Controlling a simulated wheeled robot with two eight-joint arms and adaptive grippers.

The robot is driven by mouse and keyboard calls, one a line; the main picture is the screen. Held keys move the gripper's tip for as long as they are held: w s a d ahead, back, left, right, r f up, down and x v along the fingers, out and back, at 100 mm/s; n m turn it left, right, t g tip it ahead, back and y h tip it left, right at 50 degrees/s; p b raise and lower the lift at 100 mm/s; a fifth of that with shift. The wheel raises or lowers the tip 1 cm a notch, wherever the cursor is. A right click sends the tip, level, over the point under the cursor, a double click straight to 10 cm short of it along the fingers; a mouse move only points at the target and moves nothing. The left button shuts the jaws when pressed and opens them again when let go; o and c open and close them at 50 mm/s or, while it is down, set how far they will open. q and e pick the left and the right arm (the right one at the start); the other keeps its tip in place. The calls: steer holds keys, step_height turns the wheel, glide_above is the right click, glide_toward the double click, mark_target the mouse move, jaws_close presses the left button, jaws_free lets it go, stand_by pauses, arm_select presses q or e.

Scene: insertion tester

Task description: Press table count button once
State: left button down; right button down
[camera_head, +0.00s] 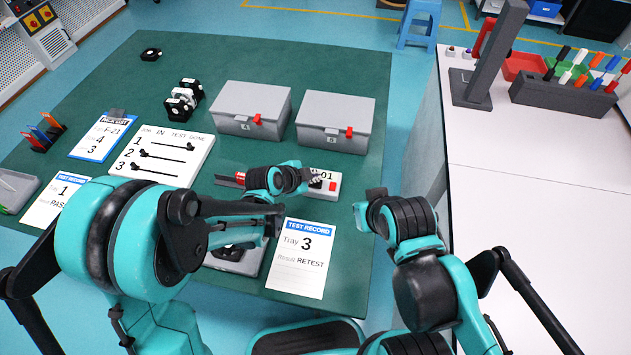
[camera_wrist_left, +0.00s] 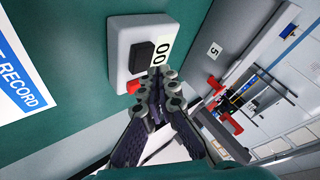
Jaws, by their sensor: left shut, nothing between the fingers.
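The count unit (camera_head: 328,193) is a small pale box on the green table, with a number label and a red button (camera_head: 333,186). In the left wrist view the unit (camera_wrist_left: 118,45) shows a large black button (camera_wrist_left: 142,55), the red button (camera_wrist_left: 133,87) and a label partly covered by my fingers. My left gripper (camera_head: 313,177) is shut and empty over the unit. Its fingertips (camera_wrist_left: 165,84) appear beside the red button and over the label's end; I cannot tell whether they touch. My right gripper (camera_head: 376,194) hangs right of the unit, its fingers unclear.
Two grey lidded boxes with red latches, one on the left (camera_head: 250,108) and one on the right (camera_head: 336,122), stand behind the unit. A Tray 3 test record (camera_head: 301,260) lies in front. A white bench (camera_head: 540,200) stands to the right.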

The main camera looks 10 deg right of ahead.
mark_target(312, 185)
arm_select(q)
step_height(312, 185, up, 5)
steer(key=p, duration=0.3)
steer(key=shift+p, duration=0.4)
stand_by(0.5)
steer(key=shift+a+r, duration=0.2)
steer(key=shift+a, duration=0.1)
steer(key=s+a+r+n+y, duration=0.3)
steer(key=s+a+n, duration=0.6)
steer(key=a, duration=0.5)
steer(key=s+a+r+n+y, duration=0.3)
steer(key=s+a+r+n, duration=0.3)
steer(key=s+a+n, duration=0.3)
steer(key=s+a, duration=0.1)
steer(key=a, duration=0.3)
steer(key=shift+a+r+t+y, duration=0.3)
steer(key=shift+a+t+y, duration=0.05)
steer(key=shift+t+y, duration=0.05)
